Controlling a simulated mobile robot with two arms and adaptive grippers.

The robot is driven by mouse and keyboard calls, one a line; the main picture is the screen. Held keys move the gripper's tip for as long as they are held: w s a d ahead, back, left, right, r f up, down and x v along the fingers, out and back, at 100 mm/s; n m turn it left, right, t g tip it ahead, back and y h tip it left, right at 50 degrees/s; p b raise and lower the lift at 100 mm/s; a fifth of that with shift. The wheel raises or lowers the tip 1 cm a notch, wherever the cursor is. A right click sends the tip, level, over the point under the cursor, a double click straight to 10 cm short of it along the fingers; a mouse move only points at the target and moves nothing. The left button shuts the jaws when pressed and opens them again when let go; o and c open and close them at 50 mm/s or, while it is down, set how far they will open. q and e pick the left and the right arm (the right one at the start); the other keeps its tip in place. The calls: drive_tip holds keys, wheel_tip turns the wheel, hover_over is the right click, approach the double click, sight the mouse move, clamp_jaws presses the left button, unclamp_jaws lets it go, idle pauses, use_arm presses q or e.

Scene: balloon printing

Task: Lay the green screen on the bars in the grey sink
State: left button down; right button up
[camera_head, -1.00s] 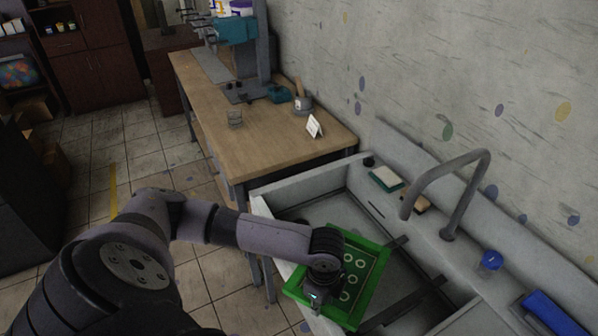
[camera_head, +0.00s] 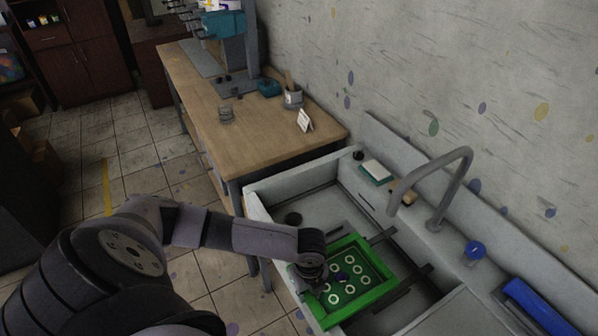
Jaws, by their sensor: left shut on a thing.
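The green screen (camera_head: 384,290) is a bright green frame around a dark green panel with several pale rings. It is over the grey sink (camera_head: 262,205), near the sink's front wall. My left gripper (camera_head: 318,282) is shut on the green screen at its near left side; the fingertips are mostly hidden by the wrist. Dark bars (camera_head: 408,283) cross the sink and show at the screen's right side. I cannot tell whether the screen touches them. My right gripper is not in view.
A curved faucet (camera_head: 440,190) rises at the sink's back edge. A sponge (camera_head: 376,170), a blue-capped item (camera_head: 474,250) and a blue object (camera_head: 540,308) sit along the sink's rim.

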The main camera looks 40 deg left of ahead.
sight(344, 277)
use_arm(q)
drive_tip(key=shift+w+d, duration=0.25)
drive_tip(key=shift+w, duration=0.25)
drive_tip(key=shift+w+d+f+b, duration=0.1)
drive_tip(key=shift+w+d+b, duration=0.1)
drive_tip(key=shift+w, duration=0.4)
drive_tip(key=shift+w+d+f+b, duration=0.1)
drive_tip(key=shift+w+d+b, duration=0.1)
drive_tip(key=shift+w, duration=0.4)
drive_tip(key=w, duration=0.1)
drive_tip(key=w+b, duration=0.1)
drive_tip(key=w+d+b, duration=0.1)
drive_tip(key=shift+d+f, duration=0.1)
drive_tip(key=shift+f, duration=0.15)
drive_tip(key=w+f+b, duration=0.1)
drive_tip(key=b, duration=0.2)
drive_tip(key=w+d+f+b, duration=0.1)
drive_tip(key=w+f+b, duration=0.1)
drive_tip(key=b, duration=0.1)
drive_tip(key=w+f+b, duration=0.1)
drive_tip(key=b, duration=0.2)
drive_tip(key=shift+w+d+f, duration=0.3)
drive_tip(key=shift+w+d, duration=0.05)
drive_tip(key=shift+w, duration=0.05)
drive_tip(key=shift+f, duration=0.85)
drive_tip(key=shift+s+f, duration=0.1)
drive_tip(key=shift+f, duration=0.15)
drive_tip(key=c, duration=1.3)
unclamp_jaws()
drive_tip(key=shift+c, duration=0.2)
